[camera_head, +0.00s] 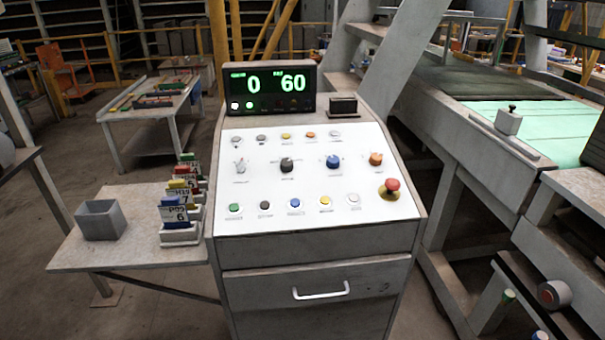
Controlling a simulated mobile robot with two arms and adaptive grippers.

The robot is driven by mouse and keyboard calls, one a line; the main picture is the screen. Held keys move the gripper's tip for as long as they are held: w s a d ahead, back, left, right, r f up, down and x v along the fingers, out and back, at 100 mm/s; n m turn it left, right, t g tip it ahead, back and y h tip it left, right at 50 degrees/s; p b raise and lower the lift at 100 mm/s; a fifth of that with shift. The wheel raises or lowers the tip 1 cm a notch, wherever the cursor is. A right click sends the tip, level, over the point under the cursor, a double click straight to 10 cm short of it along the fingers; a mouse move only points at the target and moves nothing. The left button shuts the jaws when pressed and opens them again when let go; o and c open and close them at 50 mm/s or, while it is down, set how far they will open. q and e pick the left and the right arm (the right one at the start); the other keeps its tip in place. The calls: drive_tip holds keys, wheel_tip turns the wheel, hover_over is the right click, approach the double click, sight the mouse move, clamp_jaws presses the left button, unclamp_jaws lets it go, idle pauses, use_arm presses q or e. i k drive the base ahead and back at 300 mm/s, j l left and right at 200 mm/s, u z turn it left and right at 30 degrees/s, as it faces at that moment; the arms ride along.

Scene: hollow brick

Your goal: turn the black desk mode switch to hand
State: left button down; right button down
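The black mode switch (287,164) is a round knob on the white sloped panel of the control desk (320,238), in the middle row. Neither of my grippers shows in the head view.
A red mushroom button (391,186) stands up at the panel's right. Small coloured buttons line the rows above and below. A display (272,88) reads 0 and 60 behind the panel. A side table (135,252) at left holds a grey box (101,220) and tag cards (174,212).

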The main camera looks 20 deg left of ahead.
sight(286, 165)
drive_tip(key=i+j, duration=0.1)
drive_tip(key=j, duration=0.85)
drive_tip(key=i+j, duration=0.1)
drive_tip(key=j, duration=0.9)
drive_tip(key=z, duration=0.05)
